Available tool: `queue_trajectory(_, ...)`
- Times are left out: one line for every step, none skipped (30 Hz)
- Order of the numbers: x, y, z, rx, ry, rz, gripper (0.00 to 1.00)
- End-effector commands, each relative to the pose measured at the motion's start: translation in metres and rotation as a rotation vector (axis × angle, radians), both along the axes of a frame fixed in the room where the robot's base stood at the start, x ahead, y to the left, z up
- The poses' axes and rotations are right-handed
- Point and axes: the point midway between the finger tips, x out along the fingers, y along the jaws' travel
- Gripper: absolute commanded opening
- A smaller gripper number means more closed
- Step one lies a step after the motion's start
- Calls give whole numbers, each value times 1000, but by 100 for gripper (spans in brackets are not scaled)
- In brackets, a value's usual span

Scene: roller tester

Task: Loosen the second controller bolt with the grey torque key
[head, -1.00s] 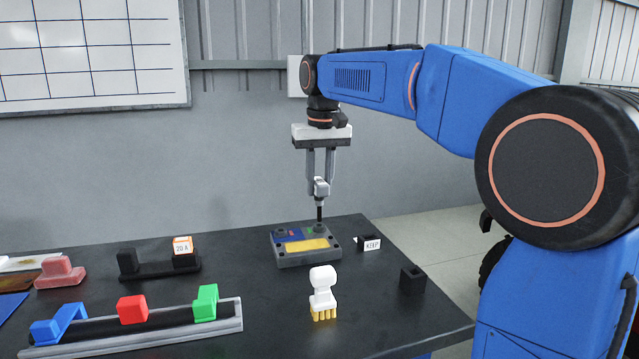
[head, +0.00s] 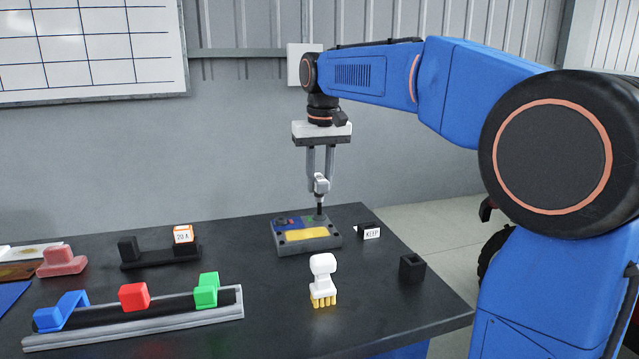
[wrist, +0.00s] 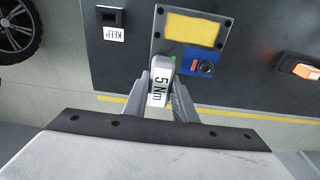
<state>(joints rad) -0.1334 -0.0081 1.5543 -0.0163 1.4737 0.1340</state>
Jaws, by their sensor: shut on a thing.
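My gripper (head: 320,178) points straight down and is shut on the grey torque key (head: 321,187). The key's white "5 Nm" label shows in the wrist view (wrist: 158,87). Its dark shaft stands upright over the back right corner of the controller (head: 307,246), at or just above the bolt there. The key hides that bolt, so I cannot tell whether the tip is seated. The controller is a grey box with a yellow panel, a blue part and a green spot. A dark round bolt head (wrist: 205,68) shows at another corner in the wrist view.
A black holder marked KEEP (head: 368,231) stands right of the controller. A white brush with yellow bristles (head: 323,281) and an empty black socket (head: 412,267) stand in front. A rail with blue, red and green blocks (head: 133,297) and a black stand with an orange-white "20 A" block (head: 183,234) are left.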

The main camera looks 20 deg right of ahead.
Motion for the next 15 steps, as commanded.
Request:
queue_trajectory(0, 0, 0, 0, 0, 0, 0)
queue_trajectory(0, 0, 0, 0, 0, 0, 0)
queue_trajectory(0, 0, 0, 0, 0, 0, 0)
queue_trajectory(0, 0, 0, 0, 0, 0, 0)
queue_trajectory(0, 0, 0, 0, 0, 0, 0)
queue_trajectory(0, 0, 0, 0, 0, 0, 0)
queue_trajectory(0, 0, 0, 0, 0, 0, 0)
queue_trajectory(0, 0, 0, 0, 0, 0, 0)
queue_trajectory(0, 0, -1, 0, 0, 0, 0)
queue_trajectory(0, 0, -1, 0, 0, 0, 0)
queue_trajectory(0, 0, -1, 0, 0, 2, 0)
queue_trajectory(0, 0, -1, 0, 0, 9, 0)
queue_trajectory(0, 0, -1, 0, 0, 21, 0)
queue_trajectory(0, 0, -1, 1, 0, 36, 0)
queue_trajectory(0, -1, 0, 0, 0, 66, 0)
